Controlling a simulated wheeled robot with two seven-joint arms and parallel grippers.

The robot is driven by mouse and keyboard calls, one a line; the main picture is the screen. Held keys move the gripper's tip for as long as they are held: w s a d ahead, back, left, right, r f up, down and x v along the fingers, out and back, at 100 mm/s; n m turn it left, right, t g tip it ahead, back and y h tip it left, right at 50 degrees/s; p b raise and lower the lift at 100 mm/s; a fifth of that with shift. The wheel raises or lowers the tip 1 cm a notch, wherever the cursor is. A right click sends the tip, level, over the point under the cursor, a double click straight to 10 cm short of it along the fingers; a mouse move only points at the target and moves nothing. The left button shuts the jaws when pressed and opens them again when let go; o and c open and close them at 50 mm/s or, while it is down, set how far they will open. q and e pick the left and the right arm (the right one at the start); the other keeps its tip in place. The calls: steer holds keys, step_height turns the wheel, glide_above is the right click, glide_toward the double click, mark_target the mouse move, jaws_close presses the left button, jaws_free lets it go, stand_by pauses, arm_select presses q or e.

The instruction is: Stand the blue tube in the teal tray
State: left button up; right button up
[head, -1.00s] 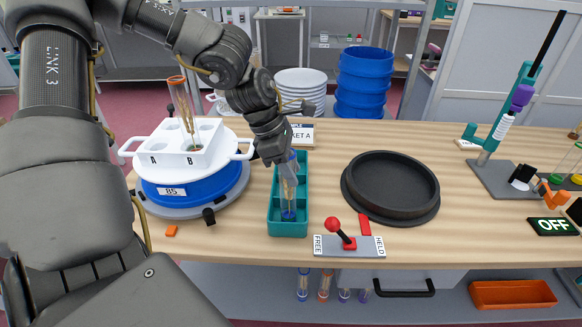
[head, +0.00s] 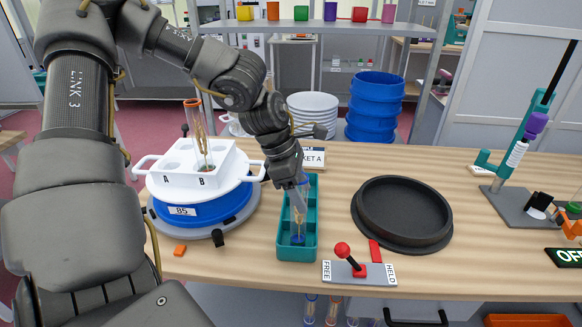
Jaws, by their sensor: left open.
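The blue tube (head: 299,222), clear with a blue base and wheat ears inside, stands nearly upright in the near compartment of the teal tray (head: 284,252). My left gripper (head: 299,184) is open at the top of the tube, its fingers beside it or just above it. The fingers partly hide the tube's upper end, so I cannot tell whether they touch it. My right gripper is not in view.
A white holder marked A and B (head: 180,181) with an orange-rimmed tube (head: 199,135) sits on a blue drum left of the tray.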

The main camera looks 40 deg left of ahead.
arm_select(q)
steer(key=v, duration=1.1)
steer(key=shift+s+r, duration=0.2)
steer(key=shift+r, duration=0.15)
steer(key=shift+a, duration=0.1)
